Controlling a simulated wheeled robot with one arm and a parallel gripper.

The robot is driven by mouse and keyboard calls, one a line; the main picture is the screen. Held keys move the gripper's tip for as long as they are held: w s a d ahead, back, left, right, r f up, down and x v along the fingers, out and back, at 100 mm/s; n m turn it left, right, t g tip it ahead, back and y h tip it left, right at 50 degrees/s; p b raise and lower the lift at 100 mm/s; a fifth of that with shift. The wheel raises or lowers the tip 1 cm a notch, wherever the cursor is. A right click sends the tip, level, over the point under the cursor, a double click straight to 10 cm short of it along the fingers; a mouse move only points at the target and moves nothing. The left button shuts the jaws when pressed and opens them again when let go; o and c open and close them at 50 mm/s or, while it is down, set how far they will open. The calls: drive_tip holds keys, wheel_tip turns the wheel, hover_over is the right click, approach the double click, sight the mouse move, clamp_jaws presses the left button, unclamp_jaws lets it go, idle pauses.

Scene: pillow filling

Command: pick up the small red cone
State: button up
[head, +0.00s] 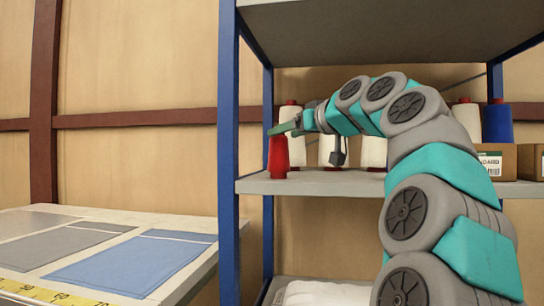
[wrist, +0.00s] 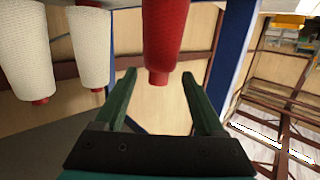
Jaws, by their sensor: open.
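The small red cone (head: 278,158) stands upright at the left front of the grey shelf, near the blue post. My gripper (head: 287,128) is at the height of its top, with the green fingers partly overlapping it in the head view. In the wrist view the red cone (wrist: 166,35) hangs narrow end down, as the picture is inverted. My gripper's two green fingers (wrist: 158,76) are spread apart there, with the cone's narrow tip between them in the picture. I cannot tell whether they touch it. Nothing is held.
Several white cones stand on the shelf, one (head: 373,152) behind my arm; two white cones (wrist: 90,47) show left in the wrist view. A blue cone (head: 498,122) and cardboard boxes (head: 495,160) are at right. The blue post (head: 229,150) is close to the red cone.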

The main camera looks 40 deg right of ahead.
drive_tip(key=w+p, duration=0.1)
drive_tip(key=w, duration=0.6)
drive_tip(key=shift+d+f, duration=0.35)
drive_tip(key=shift+c, duration=0.4)
clamp_jaws()
